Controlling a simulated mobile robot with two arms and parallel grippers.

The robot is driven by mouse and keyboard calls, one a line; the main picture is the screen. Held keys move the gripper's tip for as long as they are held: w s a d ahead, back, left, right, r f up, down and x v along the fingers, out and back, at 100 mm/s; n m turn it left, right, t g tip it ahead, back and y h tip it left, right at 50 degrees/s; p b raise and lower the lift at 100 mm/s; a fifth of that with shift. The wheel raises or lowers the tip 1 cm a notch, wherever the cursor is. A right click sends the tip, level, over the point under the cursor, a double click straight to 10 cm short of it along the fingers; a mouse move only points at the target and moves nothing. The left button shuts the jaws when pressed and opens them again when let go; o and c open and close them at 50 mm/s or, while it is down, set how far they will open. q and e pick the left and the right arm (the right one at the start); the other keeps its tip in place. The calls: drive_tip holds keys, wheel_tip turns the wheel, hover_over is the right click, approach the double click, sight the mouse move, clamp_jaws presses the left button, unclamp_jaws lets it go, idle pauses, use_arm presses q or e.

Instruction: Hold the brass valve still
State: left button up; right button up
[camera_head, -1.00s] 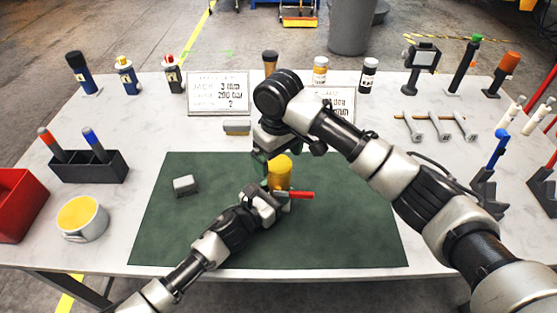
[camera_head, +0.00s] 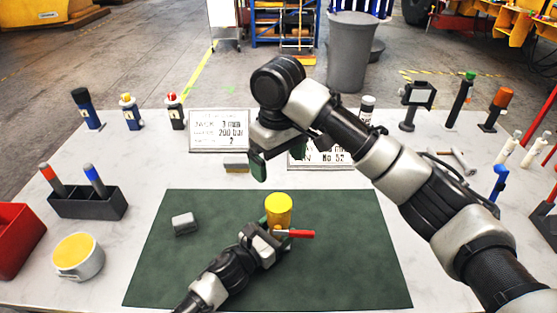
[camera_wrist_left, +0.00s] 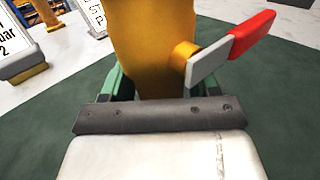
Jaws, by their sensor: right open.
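The brass valve (camera_head: 278,208) stands upright on the green mat (camera_head: 345,265), its round yellow top showing and its red-tipped lever (camera_head: 300,234) pointing right. In the left wrist view the valve body (camera_wrist_left: 150,45) fills the middle, with the red lever end (camera_wrist_left: 252,33) at upper right. My left gripper (camera_head: 271,230) is low at the valve, its green fingers on both sides of the body; it appears shut on it. The fingertips are mostly hidden. My right gripper (camera_head: 262,165) is open and empty, up behind the valve and apart from it.
A grey block (camera_head: 185,223) lies on the mat's left part. Bottles and a sign (camera_head: 218,130) line the back. The mat's right part is clear.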

use_arm(q)
drive_tip(key=shift+o, duration=1.2)
drive_tip(key=b+v, duration=0.2)
drive_tip(key=v, duration=0.8)
drive_tip(key=shift+s+a, duration=0.3)
drive_tip(key=shift+s, duration=0.05)
